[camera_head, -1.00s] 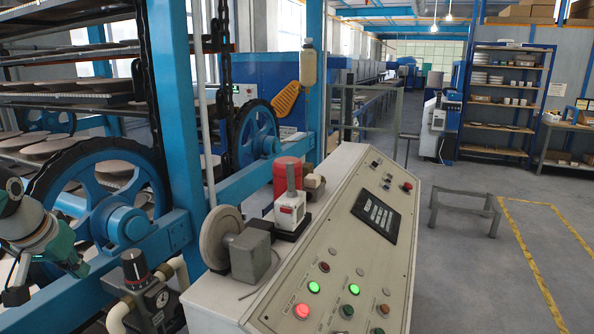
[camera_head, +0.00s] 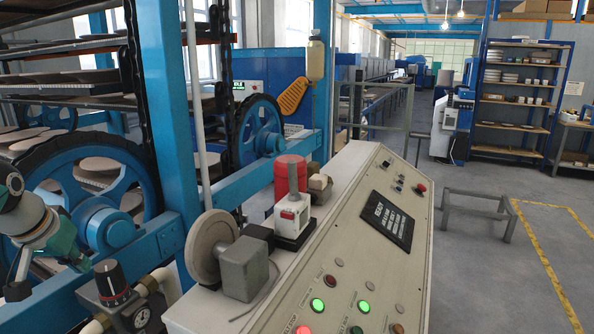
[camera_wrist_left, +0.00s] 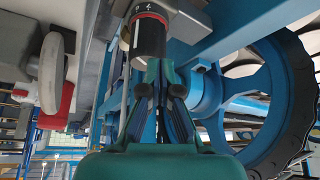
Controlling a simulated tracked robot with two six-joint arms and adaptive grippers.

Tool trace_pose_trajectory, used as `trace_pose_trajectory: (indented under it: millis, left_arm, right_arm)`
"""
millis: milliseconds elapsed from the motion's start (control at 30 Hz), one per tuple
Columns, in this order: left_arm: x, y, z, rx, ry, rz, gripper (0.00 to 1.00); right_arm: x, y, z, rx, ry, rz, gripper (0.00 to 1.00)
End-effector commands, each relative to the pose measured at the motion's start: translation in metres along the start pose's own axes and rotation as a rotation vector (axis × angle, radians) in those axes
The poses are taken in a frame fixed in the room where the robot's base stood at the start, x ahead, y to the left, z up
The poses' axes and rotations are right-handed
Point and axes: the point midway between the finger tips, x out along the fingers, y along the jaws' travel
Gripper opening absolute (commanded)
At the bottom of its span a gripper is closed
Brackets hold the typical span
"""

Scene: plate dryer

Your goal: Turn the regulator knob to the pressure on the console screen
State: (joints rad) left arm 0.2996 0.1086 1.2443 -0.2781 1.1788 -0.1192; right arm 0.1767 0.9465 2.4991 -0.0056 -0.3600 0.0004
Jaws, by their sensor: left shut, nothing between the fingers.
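The regulator knob (camera_head: 112,280) is black with a red ring and sits on the regulator at the lower left of the head view. A round pressure gauge (camera_head: 141,318) is below it; its reading is too small to tell. The knob (camera_wrist_left: 149,36) also shows in the left wrist view, with white scale marks. My left gripper (camera_head: 84,264) is teal, shut and empty, just left of the knob. In the wrist view its fingertips (camera_wrist_left: 160,66) are close to the knob's end; contact is unclear. The console screen (camera_head: 388,220) shows "READY" above small unreadable text. My right gripper is not in view.
The sloped console (camera_head: 345,262) with lit buttons stands right of the regulator. A grey box with a round disc (camera_head: 211,247) sits on its left edge. A blue frame with a large wheel (camera_head: 106,222) stands behind my left gripper.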

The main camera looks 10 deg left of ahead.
Motion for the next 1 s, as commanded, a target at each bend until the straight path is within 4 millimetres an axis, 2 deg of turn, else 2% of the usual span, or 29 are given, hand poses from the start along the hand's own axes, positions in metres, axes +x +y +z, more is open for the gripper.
trace_pose_trajectory:
  millis: [33, 300, 1000]
  left_arm:
    - [0.012, 0.000, 0.006, 0.000, 0.000, 0.000, 0.00]
    - [0.029, 0.001, 0.015, 0.002, 0.001, 0.001, 0.00]
    - [0.030, 0.003, 0.013, 0.003, 0.000, 0.001, 0.00]
  right_arm:
    - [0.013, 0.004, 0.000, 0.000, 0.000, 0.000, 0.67]
    - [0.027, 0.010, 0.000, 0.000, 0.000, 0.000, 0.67]
    - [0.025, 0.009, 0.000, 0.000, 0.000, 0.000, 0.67]
